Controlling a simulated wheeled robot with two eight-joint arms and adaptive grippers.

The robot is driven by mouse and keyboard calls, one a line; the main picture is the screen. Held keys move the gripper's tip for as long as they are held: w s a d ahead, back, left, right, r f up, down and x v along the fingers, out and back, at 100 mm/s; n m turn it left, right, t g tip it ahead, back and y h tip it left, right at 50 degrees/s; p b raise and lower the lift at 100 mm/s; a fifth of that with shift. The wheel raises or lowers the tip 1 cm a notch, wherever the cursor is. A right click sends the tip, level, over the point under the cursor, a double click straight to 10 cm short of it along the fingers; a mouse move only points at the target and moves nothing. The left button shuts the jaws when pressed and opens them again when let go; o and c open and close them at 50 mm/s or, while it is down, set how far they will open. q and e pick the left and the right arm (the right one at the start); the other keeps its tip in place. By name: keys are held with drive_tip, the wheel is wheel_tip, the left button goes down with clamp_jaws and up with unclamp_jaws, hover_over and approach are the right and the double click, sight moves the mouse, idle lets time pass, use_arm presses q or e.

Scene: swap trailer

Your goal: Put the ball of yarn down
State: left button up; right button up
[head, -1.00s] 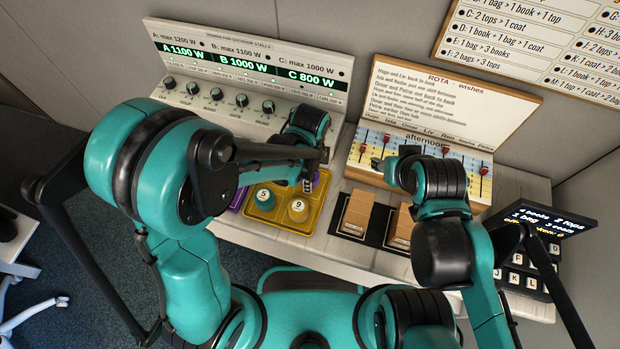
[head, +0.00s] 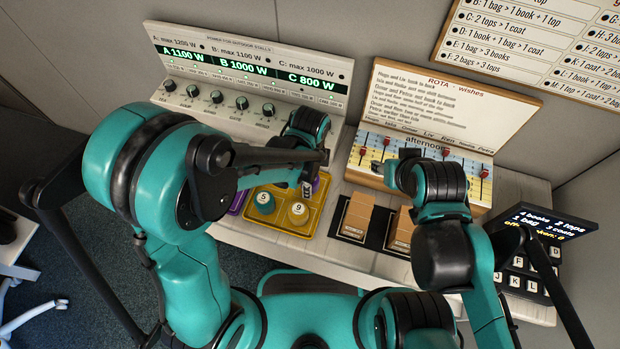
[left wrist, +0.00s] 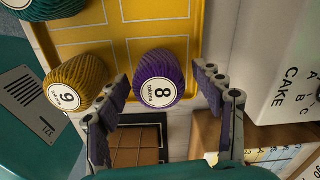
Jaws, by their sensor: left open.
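The purple ball of yarn (left wrist: 158,78), with a white label reading 8, is at a corner of the yellow tray (left wrist: 150,17) in the left wrist view. My left gripper (left wrist: 163,80) is open, with one finger on each side of the ball. A narrow gap shows at the right finger; contact at the left finger is unclear. I cannot tell whether the ball's underside rests on the tray. In the head view my left gripper (head: 307,187) is over the tray's far right corner and mostly hides the ball. My right gripper (head: 384,166) is near the rota board, its fingers unclear.
A gold yarn ball (head: 298,211) and a teal one (head: 264,201) sit in the yellow tray. Brown boxes (head: 357,215) stand on a black mat right of it. The rota board (head: 440,110) and the panel with knobs (head: 230,85) stand behind.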

use_arm(q)
wheel_tip(320, 180, up, 11)
drive_tip(key=p, duration=0.3)
drive_tip(key=shift+r, duration=0.1)
drive_tip(key=s+a+r+n+t, duration=0.2)
drive_tip(key=a+r+n+t, duration=0.1)
drive_tip(key=a+n, duration=0.6)
drive_tip(key=s+a+r+n+t, duration=0.3)
drive_tip(key=a+r+n, duration=0.3)
drive_tip(key=a+n, duration=0.2)
drive_tip(key=shift+s+a+n+t, duration=0.15)
drive_tip(key=shift+a+n+t, duration=0.35)
drive_tip(key=shift+n, duration=0.9)
drive_tip(key=shift+d, duration=0.1)
